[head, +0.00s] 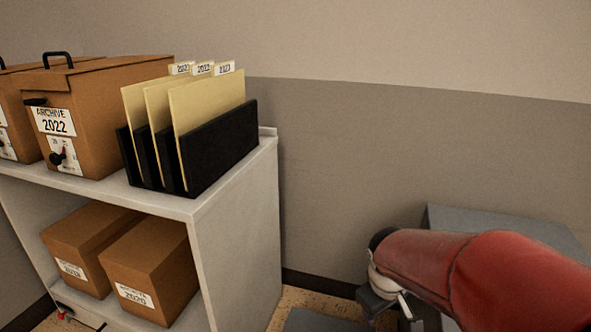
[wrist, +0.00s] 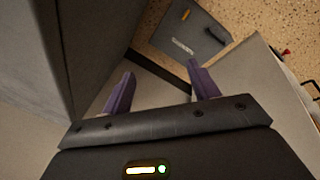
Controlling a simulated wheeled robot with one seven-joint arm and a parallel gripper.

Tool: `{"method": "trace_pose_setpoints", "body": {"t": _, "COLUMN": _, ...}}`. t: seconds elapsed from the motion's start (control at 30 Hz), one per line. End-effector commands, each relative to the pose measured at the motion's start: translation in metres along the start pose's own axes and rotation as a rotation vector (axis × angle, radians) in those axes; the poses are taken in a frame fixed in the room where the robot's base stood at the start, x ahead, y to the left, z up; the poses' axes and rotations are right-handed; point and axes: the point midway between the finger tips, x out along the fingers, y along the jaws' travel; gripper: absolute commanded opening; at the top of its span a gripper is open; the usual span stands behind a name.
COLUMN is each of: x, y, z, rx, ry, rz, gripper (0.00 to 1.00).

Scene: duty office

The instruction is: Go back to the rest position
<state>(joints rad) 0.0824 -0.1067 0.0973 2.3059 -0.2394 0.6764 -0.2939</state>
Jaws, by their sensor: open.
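My gripper (wrist: 161,88) shows in the wrist view with its two purple fingers well apart and nothing between them. In the head view my gripper (head: 385,302) is at the lower right, below the end of my red-covered arm. It is to the right of the white shelf unit (head: 240,235) and apart from it. The fingertips are mostly hidden in the head view.
The shelf holds a 2022 archive box (head: 100,100) and a black rack (head: 220,148) with several cream folders. Smaller boxes (head: 155,265) sit below. A grey block (head: 500,222) stands behind my arm. A dark flat item (wrist: 190,32) lies on the speckled floor.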

Motion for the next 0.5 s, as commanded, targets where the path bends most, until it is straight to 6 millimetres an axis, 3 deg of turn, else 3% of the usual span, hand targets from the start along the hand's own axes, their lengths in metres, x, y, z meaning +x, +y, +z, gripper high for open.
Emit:
{"method": "trace_pose_setpoints", "body": {"t": 0.03, "x": -0.029, "y": -0.002, "z": 0.008, "rx": 0.057, "ry": 0.032, "rz": 0.009, "gripper": 0.6}}
{"method": "trace_pose_setpoints", "body": {"t": 0.2, "x": -0.094, "y": -0.017, "z": 0.041, "rx": 0.262, "ry": 0.12, "rz": -0.008, "gripper": 0.6}}
{"method": "trace_pose_setpoints", "body": {"t": 0.33, "x": -0.127, "y": -0.032, "z": 0.065, "rx": 0.389, "ry": 0.181, "rz": -0.043, "gripper": 0.6}}
{"method": "trace_pose_setpoints", "body": {"t": 0.5, "x": -0.149, "y": -0.046, "z": 0.084, "rx": 0.488, "ry": 0.232, "rz": -0.086, "gripper": 0.6}}
